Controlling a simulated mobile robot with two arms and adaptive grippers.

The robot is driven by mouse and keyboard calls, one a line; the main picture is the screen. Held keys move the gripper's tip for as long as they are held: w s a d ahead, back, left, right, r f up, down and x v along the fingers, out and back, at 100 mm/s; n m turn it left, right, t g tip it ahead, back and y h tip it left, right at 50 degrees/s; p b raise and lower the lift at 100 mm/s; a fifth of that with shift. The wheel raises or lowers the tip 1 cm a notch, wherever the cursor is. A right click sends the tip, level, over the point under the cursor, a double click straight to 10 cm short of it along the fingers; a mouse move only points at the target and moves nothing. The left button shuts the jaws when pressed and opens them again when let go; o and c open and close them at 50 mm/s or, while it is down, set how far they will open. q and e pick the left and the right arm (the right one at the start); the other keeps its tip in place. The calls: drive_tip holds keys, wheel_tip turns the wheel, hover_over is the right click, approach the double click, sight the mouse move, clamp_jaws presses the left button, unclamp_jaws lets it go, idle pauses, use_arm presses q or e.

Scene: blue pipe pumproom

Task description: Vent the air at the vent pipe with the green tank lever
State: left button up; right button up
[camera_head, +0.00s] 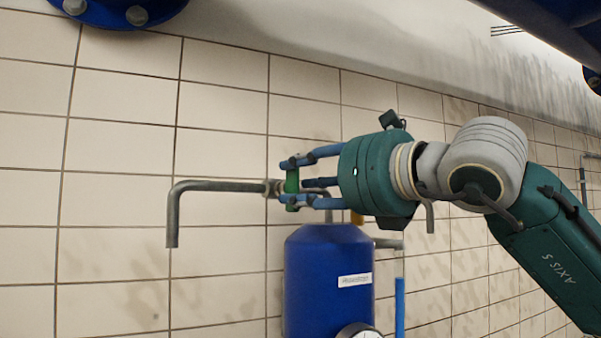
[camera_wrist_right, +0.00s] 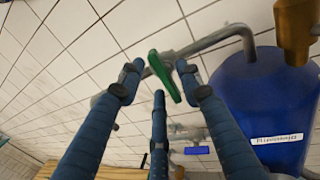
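The green lever (camera_head: 292,186) sits on the valve of the grey vent pipe (camera_head: 215,186), above the blue tank (camera_head: 315,270). The pipe runs left and bends down to an open end. My right gripper (camera_head: 287,181) reaches in from the right with its blue fingers around the lever. In the right wrist view, the lever (camera_wrist_right: 164,77) lies tilted between the spread fingertips (camera_wrist_right: 157,84), with gaps visible beside it. Firm contact cannot be seen. The tank (camera_wrist_right: 256,95) is at the right there. My left gripper is not in view.
A brass-coloured fitting (camera_wrist_right: 296,30) stands by the tank top. A gauge (camera_head: 358,331) is on the tank front, with a thin blue pipe (camera_head: 400,305) to its right. The tiled wall (camera_head: 110,250) is close behind. The space left of the vent pipe is clear.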

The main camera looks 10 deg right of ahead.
clamp_jaws()
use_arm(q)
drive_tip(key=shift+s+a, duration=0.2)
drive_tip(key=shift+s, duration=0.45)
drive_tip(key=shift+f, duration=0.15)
